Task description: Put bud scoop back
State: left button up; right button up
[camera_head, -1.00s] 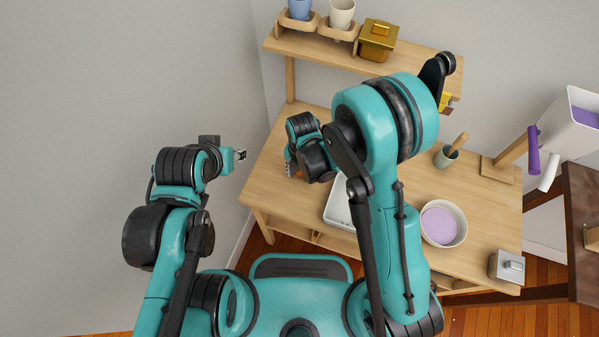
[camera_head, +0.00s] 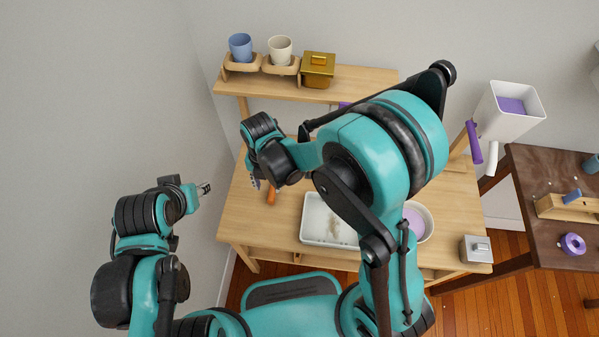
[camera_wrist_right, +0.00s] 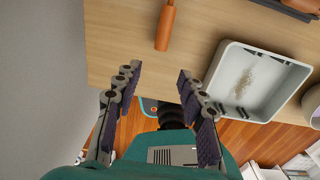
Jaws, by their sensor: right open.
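An orange rod, like a handle (camera_head: 271,193), lies on the left part of the wooden table. It also shows at the top of the right wrist view (camera_wrist_right: 165,25), where its upper end is cut off. I cannot tell whether it belongs to the bud scoop. My right gripper (camera_head: 254,184) is beside it, over the table's left part. In the right wrist view its fingers (camera_wrist_right: 158,78) are spread with nothing between them, and the orange rod is beyond the tips. My left gripper (camera_head: 205,188) is off the table's left edge, too small to judge.
A white tray (camera_head: 309,238) with brownish bits stands right of the orange rod. A bowl of lilac material (camera_head: 428,225) and a grey box (camera_head: 476,249) are farther right. The back shelf (camera_head: 350,95) carries two cups and a gold box (camera_head: 318,70). My right arm hides the table's middle.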

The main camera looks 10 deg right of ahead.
jog(key=s+d+r+m+t, duration=0.3)
jog(key=d+r+m, duration=0.5)
jog(key=m, duration=0.8)
jog(key=s+d+r+m+t, duration=0.4)
jog(key=d+r+m, duration=0.5)
jog(key=m, duration=0.7)
jog(key=shift+s+d, duration=0.3)
jog(key=shift+d, duration=0.7)
notch_tip(320, 180, down, 3)
jog(key=b, duration=0.3)
